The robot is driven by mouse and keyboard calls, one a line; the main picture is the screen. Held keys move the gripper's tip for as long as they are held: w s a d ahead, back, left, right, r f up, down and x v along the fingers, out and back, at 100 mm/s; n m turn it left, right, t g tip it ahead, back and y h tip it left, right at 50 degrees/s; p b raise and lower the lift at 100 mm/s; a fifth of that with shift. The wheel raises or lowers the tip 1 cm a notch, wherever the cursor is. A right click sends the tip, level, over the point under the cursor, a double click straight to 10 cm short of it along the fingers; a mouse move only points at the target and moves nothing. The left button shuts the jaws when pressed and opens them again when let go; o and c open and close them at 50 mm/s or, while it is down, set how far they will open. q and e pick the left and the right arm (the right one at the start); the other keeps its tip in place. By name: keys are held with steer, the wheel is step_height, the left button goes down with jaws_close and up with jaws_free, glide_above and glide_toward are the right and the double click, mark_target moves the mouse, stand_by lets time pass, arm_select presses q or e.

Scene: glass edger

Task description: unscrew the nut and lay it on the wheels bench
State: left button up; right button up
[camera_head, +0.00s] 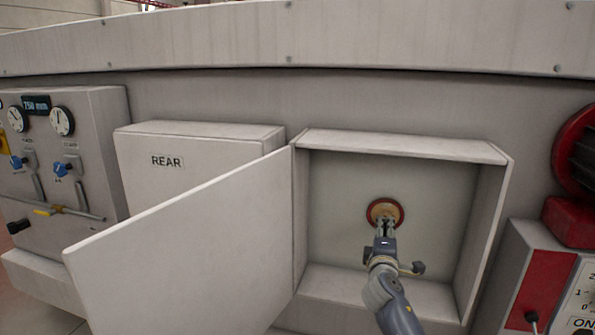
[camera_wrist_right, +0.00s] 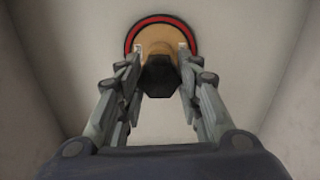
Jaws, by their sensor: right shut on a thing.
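A dark hexagonal nut (camera_wrist_right: 161,77) sits at the centre of a brass-coloured round piece (camera_wrist_right: 160,39) with a red-rimmed wheel (camera_head: 385,203) behind it, on the back wall of the open box. In the head view my right gripper (camera_head: 386,226) reaches into the box and covers the nut. In the right wrist view the right gripper's fingers (camera_wrist_right: 159,62) are closed in on both sides of the nut, with their tips near the brass piece. The exact contact is hard to see. My left gripper and the wheels bench are not in view.
The open box (camera_head: 400,145) has side walls close around my right arm. Its door (camera_head: 190,255) swings out to the left. A closed box marked REAR (camera_head: 200,130), a gauge panel (camera_head: 65,150) and a red-and-grey switch panel (camera_head: 545,285) stand on either side.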

steer(key=shift+p+v, duration=0.65)
steer(key=shift+v, duration=0.8)
steer(key=p+v, duration=0.3)
steer(key=v, duration=0.7)
steer(key=shift+p, duration=0.35)
